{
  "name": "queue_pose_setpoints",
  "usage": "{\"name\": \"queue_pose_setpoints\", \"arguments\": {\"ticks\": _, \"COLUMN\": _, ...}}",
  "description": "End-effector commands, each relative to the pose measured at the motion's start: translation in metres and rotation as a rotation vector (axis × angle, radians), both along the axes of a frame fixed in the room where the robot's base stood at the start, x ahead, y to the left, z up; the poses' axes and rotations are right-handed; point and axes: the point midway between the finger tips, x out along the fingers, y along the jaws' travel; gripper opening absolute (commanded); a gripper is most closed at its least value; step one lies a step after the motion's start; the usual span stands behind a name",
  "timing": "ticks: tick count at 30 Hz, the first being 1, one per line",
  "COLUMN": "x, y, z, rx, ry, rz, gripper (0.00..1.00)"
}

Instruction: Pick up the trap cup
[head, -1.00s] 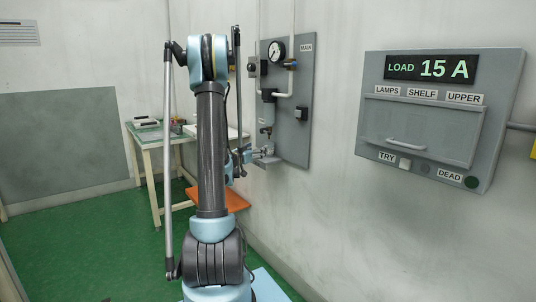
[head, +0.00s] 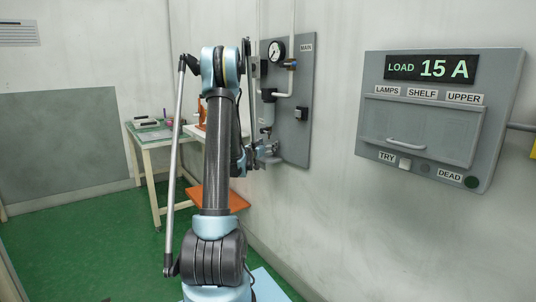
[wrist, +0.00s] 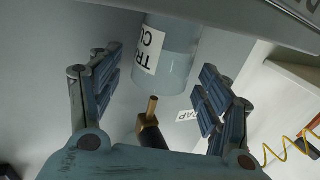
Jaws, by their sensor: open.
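The trap cup (wrist: 178,60) is a clear, pale cylinder with a white label, at the top middle of the wrist view. A brass nozzle with a black body (wrist: 152,122) shows between my fingers in the wrist view. No finger clearly touches the cup.
The grey panel (head: 298,130) carries a gauge (head: 276,50) and pipes close around the cup. A load box (head: 443,120) hangs on the wall to the right. A table (head: 150,137) stands at the left behind my arm, with an orange platform (head: 228,198) low down.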

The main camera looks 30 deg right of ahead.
Motion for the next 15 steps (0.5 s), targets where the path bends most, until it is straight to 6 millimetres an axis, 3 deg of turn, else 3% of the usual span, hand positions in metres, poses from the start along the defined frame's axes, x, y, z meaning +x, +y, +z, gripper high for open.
{"name": "queue_pose_setpoints", "arguments": {"ticks": 6, "x": 0.0003, "y": -0.0011, "z": 0.0001, "rx": 0.0, "ry": 0.0, "rz": 0.0, "gripper": 0.71}}
{"name": "queue_pose_setpoints", "arguments": {"ticks": 12, "x": 0.0003, "y": -0.0008, "z": 0.0001, "rx": 0.0, "ry": 0.0, "rz": 0.0, "gripper": 0.3}}
{"name": "queue_pose_setpoints", "arguments": {"ticks": 15, "x": 0.0003, "y": -0.0008, "z": 0.0001, "rx": 0.0, "ry": 0.0, "rz": 0.0, "gripper": 0.3}}
